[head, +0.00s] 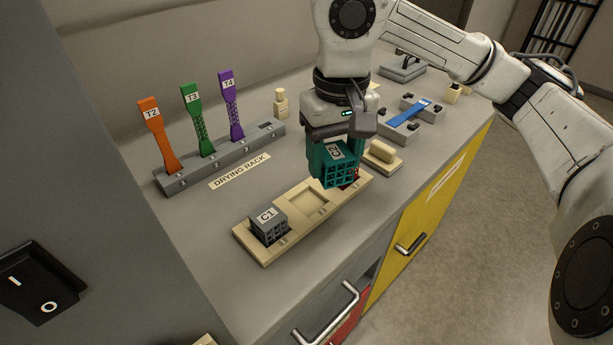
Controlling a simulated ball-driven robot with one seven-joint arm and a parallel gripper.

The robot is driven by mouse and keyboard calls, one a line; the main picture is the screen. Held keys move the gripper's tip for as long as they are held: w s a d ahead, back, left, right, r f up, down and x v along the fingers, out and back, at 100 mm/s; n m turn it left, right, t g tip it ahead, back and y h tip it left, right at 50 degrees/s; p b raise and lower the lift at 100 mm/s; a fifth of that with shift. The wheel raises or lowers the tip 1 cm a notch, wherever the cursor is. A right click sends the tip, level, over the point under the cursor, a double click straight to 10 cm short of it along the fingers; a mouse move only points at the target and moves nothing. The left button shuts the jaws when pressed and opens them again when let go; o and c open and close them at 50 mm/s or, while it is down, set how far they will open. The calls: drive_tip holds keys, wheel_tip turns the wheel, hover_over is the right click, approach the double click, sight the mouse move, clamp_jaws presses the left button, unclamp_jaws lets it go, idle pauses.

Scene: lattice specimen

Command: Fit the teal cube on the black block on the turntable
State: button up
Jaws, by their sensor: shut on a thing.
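The teal lattice cube (337,172) has a white label on its upper face, which seems to read C2. My gripper (336,146) is shut on it from above. In the picture the cube overlaps the back right part of a cream tray (283,244); it looks raised, but the gap below it is hard to judge. A grey lattice cube labelled C1 (268,226) sits in the tray's front left recess. The middle recess is empty. A red thing (355,177) shows partly behind the teal cube. I see no turntable or black block that I can make out.
A grey fixture with a blue strip (408,115) and a cream piece on a base (382,152) stand right of my gripper. The bench front edge is close.

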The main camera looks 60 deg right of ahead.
drive_tip(key=shift+w+d+f+p, duration=0.25)
drive_tip(key=shift+w+f, duration=0.65)
drive_tip(key=shift+f, duration=0.65)
drive_tip(key=shift+w+d+f+p, duration=0.25)
drive_tip(key=shift+w+f, duration=0.65)
drive_tip(key=shift+f, duration=0.7)
drive_tip(key=shift+w+d+f+p, duration=0.2)
drive_tip(key=shift+w+f, duration=0.7)
drive_tip(key=shift+f, duration=0.65)
drive_tip(key=shift+f+b, duration=0.6)
drive_tip(key=shift+b, duration=0.65)
drive_tip(key=o, duration=1.1)
drive_tip(key=shift+c, duration=0.2)
drive_tip(key=shift+r, duration=0.2)
drive_tip(key=r+p, duration=0.1)
drive_tip(key=p, duration=0.2)
drive_tip(key=shift+r, duration=0.2)
wheel_tip(320, 180, up, 12)
drive_tip(key=b, duration=0.1)
drive_tip(key=shift+f+b, duration=0.25)
drive_tip(key=shift+b, duration=0.05)
